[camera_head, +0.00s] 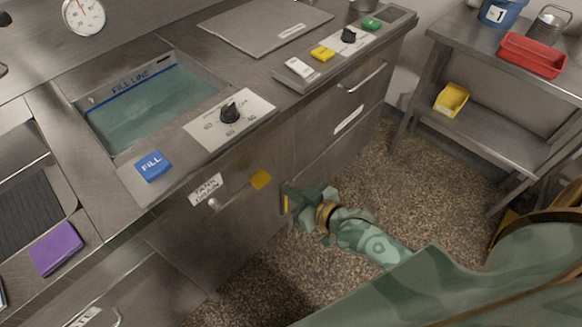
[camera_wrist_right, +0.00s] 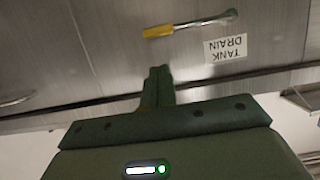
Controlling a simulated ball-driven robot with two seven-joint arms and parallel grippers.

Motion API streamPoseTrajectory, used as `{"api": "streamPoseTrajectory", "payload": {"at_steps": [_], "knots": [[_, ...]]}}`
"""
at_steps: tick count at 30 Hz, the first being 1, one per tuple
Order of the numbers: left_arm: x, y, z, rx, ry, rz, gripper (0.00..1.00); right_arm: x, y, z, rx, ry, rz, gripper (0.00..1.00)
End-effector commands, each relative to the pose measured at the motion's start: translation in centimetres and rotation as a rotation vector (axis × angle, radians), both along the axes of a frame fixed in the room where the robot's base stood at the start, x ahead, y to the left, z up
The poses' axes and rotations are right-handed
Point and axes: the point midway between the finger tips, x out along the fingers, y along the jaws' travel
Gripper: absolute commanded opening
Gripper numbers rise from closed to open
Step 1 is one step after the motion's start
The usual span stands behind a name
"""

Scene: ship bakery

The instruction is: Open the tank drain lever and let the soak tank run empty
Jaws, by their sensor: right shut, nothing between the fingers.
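The soak tank (camera_head: 117,150) is set in the steel counter and holds greenish water close below its blue FILL LINE strip (camera_head: 143,76). The drain lever (camera_head: 261,179) is on the cabinet front below, beside the TANK DRAIN label (camera_head: 206,189). Its yellow grip points away from the pivot, rising to the right in the head view. The lever (camera_wrist_right: 158,31) and label (camera_wrist_right: 226,48) also show in the right wrist view. My right gripper (camera_head: 286,193) is shut and empty, just right of the yellow grip and apart from it. Its closed fingers (camera_wrist_right: 159,72) show in the wrist view. My left gripper is out of view.
A dial panel (camera_head: 204,142) and blue FILL button (camera_head: 153,165) are on the counter. A drawer handle (camera_head: 362,77) sticks out at the right. A steel shelf unit (camera_head: 480,124) with a red tray (camera_head: 532,54) stands across the open speckled floor (camera_head: 415,194).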

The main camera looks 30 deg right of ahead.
Motion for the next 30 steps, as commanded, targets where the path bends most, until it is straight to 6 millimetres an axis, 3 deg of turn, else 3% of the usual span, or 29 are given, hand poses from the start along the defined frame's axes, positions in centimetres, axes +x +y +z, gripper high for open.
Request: {"api": "streamPoseTrajectory", "payload": {"at_steps": [1,4,17,23,30], "knots": [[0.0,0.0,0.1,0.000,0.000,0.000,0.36,0.3,0.5,1.5,0.019,-0.029,0.006,0.00],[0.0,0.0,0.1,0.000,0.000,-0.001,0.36,0.6,0.9,3.0,0.040,-0.061,0.010,0.00],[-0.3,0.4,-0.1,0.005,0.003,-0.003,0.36,0.9,1.0,2.7,0.025,-0.064,0.012,0.00],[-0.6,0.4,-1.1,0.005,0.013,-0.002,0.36,3.5,1.9,1.8,0.027,-0.065,0.011,0.00],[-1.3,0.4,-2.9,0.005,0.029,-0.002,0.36,8.2,3.7,0.3,0.028,-0.063,0.011,0.00]]}}
